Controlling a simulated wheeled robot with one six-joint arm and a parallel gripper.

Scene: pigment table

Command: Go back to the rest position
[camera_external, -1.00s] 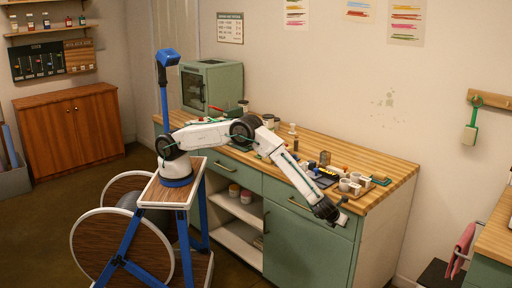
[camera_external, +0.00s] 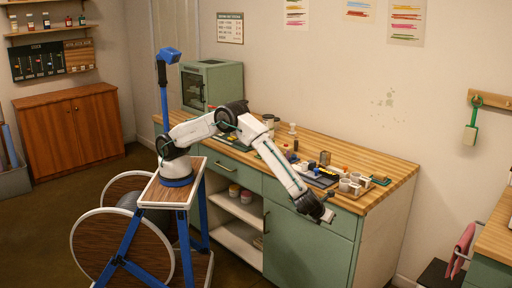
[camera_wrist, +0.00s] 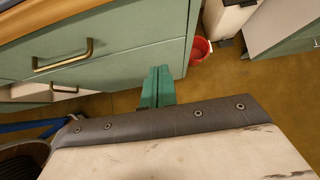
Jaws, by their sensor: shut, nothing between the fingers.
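My gripper (camera_external: 328,216) hangs at the end of my white arm, in front of the green cabinet under the wooden worktop (camera_external: 385,165). In the wrist view its green fingers (camera_wrist: 157,87) are together, with nothing seen between them. They are seen against the cabinet's green front (camera_wrist: 120,67). My arm is bent, with its elbow raised and its forearm sloping down to the right. The gripper is apart from the cups and tools on the worktop.
White cups (camera_external: 350,184) and a dark tray (camera_external: 320,178) stand near the worktop's front edge, close to my forearm. A green oven-like box (camera_external: 210,84) stands at the back left. A red bucket (camera_wrist: 200,49) is on the floor.

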